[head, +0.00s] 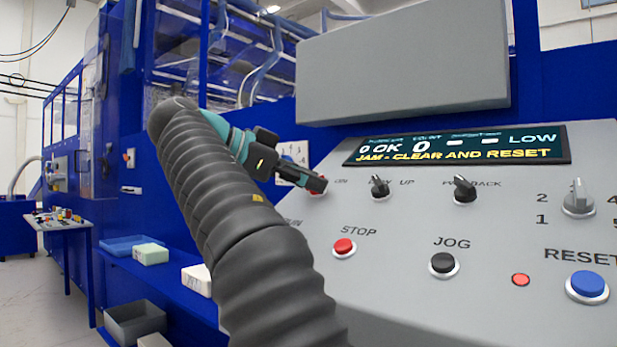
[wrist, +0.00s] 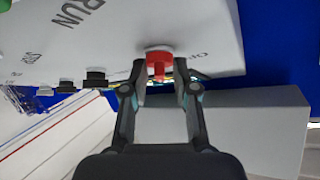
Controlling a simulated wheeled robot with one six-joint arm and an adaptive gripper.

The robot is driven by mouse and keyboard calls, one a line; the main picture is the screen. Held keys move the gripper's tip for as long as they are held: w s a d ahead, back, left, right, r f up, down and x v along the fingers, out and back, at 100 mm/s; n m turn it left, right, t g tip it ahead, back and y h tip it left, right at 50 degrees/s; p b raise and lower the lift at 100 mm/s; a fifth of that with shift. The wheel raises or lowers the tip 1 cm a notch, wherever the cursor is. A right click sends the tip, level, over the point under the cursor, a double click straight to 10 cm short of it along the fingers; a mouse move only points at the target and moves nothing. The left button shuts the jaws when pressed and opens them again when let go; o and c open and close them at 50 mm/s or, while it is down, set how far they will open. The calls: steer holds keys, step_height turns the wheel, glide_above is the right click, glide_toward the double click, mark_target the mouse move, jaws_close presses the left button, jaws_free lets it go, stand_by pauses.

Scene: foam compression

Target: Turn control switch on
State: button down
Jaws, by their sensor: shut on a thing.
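The control panel (head: 400,230) is a sloped grey console. A red rotary switch (wrist: 158,60) sits at its edge, with partly hidden lettering beside it; I take it for the control switch. My gripper (wrist: 160,75) is shut on this red switch, one finger on each side of it. In the head view my gripper (head: 318,184) reaches the upper left of the panel and hides most of the switch. I cannot read which position the switch points to.
Black knobs (head: 379,187) (head: 465,190) and a grey selector (head: 578,198) lie to the right. Red STOP (head: 344,247), black JOG (head: 443,264) and blue RESET (head: 587,286) buttons sit below. The display (head: 460,147) reads "JAM - CLEAR AND RESET". A grey box (head: 405,62) overhangs the panel.

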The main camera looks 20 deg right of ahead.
stand_by(0.3)
steer(key=c, duration=1.2)
jaws_free()
steer(key=shift+c, duration=0.2)
